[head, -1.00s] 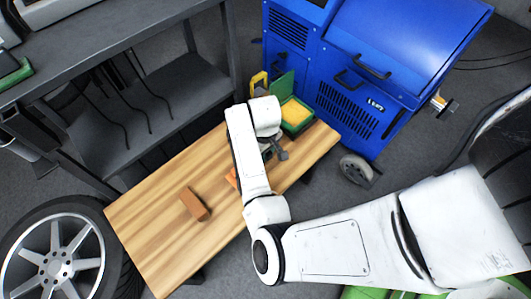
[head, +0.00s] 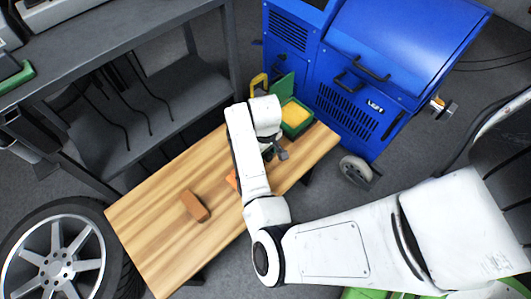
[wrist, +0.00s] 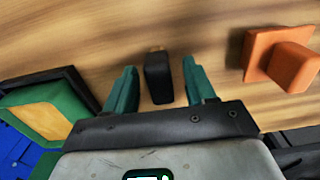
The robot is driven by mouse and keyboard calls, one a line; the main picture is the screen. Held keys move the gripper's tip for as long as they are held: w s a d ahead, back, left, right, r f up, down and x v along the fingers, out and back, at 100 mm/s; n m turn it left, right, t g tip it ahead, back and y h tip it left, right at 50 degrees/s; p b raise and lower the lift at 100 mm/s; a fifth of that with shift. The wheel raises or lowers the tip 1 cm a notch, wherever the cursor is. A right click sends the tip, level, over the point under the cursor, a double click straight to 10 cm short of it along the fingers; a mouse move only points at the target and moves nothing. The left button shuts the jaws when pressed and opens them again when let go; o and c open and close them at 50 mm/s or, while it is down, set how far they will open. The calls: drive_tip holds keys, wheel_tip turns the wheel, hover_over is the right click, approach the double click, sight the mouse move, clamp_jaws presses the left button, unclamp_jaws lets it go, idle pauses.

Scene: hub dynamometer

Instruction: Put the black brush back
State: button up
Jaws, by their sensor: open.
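The black brush (wrist: 157,77) lies on the wooden bench (wrist: 60,35) in the wrist view, a dark block with a small tan end. My gripper (wrist: 160,86) is open, with one green finger on each side of the brush and a visible gap to both. In the head view my gripper (head: 272,151) is over the far right part of the bench (head: 160,240), and my arm hides the brush. A green case (head: 294,118) with a yellow inside stands at the bench's far end; it also shows at the left of the wrist view (wrist: 52,112).
An orange block on a flat base (wrist: 290,62) stands right of the fingers; its edge shows beside my arm (head: 232,180). A brown block (head: 195,205) lies on the nearer bench. A blue machine (head: 370,75), grey shelf (head: 125,115) and wheel (head: 55,255) surround the bench.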

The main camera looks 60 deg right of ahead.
wheel_tip(320, 180, up, 11)
drive_tip(key=p, duration=0.3)
drive_tip(key=s+d+r+t+h, duration=0.1)
drive_tip(key=s+d+r+h, duration=0.15)
drive_tip(key=d+r, duration=0.4)
drive_tip(key=s+a+f+n+y, duration=0.1)
drive_tip(key=s+a+f, duration=0.1)
drive_tip(key=s+a, duration=0.3)
drive_tip(key=s+a+f+n+y, duration=0.1)
drive_tip(key=s+a+f, duration=0.2)
drive_tip(key=a, duration=1)
drive_tip(key=s, duration=0.3)
drive_tip(key=shift+s+f+n, duration=0.3)
drive_tip(key=shift+n, duration=0.1)
